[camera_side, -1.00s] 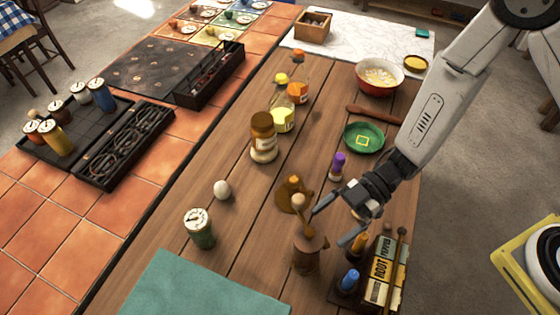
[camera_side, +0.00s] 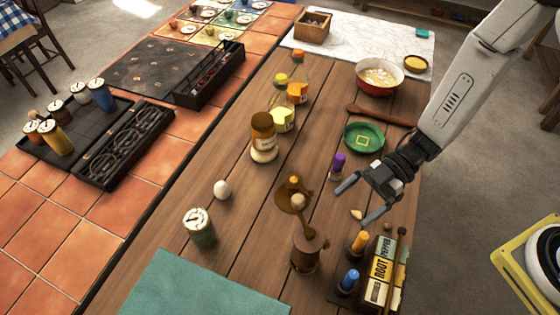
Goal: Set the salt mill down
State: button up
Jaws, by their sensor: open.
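My gripper (camera_side: 353,207) is open and empty, above the right side of the wooden table, with its two fingers spread and pointing left. No mill is between the fingers. A brown mill-like pot (camera_side: 306,252) with a knobbed crank stands upright on the table, left of and nearer the camera than my gripper. A purple-topped shaker (camera_side: 338,161) stands just beyond the fingers. Blue-topped (camera_side: 349,279) and orange-topped (camera_side: 358,242) shakers stand at the front right. I cannot tell for certain which of these is the salt mill.
A box labelled ROOT and PEPPER (camera_side: 381,270) stands front right. A small pale piece (camera_side: 357,214) lies below my gripper. A brown object (camera_side: 292,201), an egg (camera_side: 222,189), a lidded jar (camera_side: 199,229) and a green plate (camera_side: 363,138) stand around. Bare wood shows at mid-left.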

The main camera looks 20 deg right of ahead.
jog(key=shift+w, duration=0.1)
jog(key=w+d+r+m+t+h, duration=0.4)
jog(key=w+d+m+t+h, duration=0.5)
jog(key=w+d, duration=0.3)
jog(key=s+d+r+m+g+h, duration=0.4)
jog(key=s+d+m, duration=0.5)
jog(key=s+m, duration=0.1)
jog(key=shift+s+m, duration=0.3)
jog(key=shift+s, duration=0.2)
